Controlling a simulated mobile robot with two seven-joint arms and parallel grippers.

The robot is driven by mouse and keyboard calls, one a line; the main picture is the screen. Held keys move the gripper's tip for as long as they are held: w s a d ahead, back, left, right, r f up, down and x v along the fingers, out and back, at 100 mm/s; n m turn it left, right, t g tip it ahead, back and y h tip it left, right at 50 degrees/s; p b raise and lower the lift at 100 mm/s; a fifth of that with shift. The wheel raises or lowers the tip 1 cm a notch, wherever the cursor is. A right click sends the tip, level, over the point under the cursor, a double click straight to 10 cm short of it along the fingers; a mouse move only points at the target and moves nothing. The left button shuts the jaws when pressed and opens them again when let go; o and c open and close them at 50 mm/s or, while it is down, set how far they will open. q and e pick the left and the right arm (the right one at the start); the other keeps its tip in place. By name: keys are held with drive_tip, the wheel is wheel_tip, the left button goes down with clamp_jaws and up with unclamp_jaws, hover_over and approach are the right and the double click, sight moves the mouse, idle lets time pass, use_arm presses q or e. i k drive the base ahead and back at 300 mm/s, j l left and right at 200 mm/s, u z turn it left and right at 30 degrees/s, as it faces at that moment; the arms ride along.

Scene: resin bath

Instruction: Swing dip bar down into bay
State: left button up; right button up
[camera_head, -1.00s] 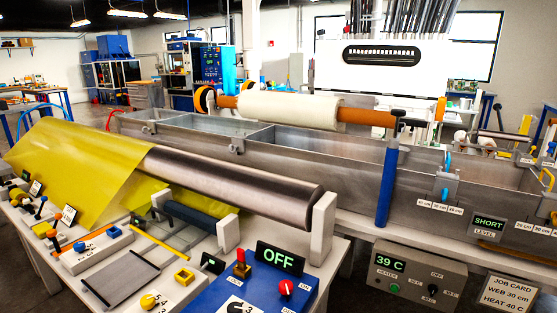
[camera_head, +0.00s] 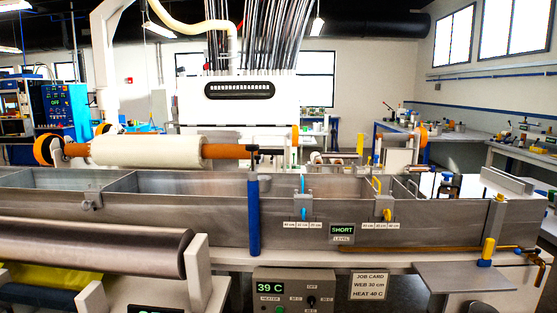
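The long steel bath (camera_head: 190,212) runs across the view, split into bays by cross walls. A blue upright lever (camera_head: 253,220) with a black top stands against its front wall. A white roll (camera_head: 146,150) on an orange core lies level along the back of the bath, above it. I cannot tell for sure which part is the dip bar. The bay floors are mostly hidden. Neither of my grippers is in view.
A level display (camera_head: 342,231) reads SHORT. The heater box (camera_head: 293,289) reads 39 C, beside a job card (camera_head: 369,286) for web 30 cm, heat 40 C. A dark metal roller (camera_head: 95,246) is at front left. A grey shelf (camera_head: 465,276) juts out at front right.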

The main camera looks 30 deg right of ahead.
sight(357, 158)
drive_tip(key=l+z, duration=0.1)
drive_tip(key=l, duration=0.85)
drive_tip(key=i+l+z, duration=0.1)
drive_tip(key=l, duration=0.85)
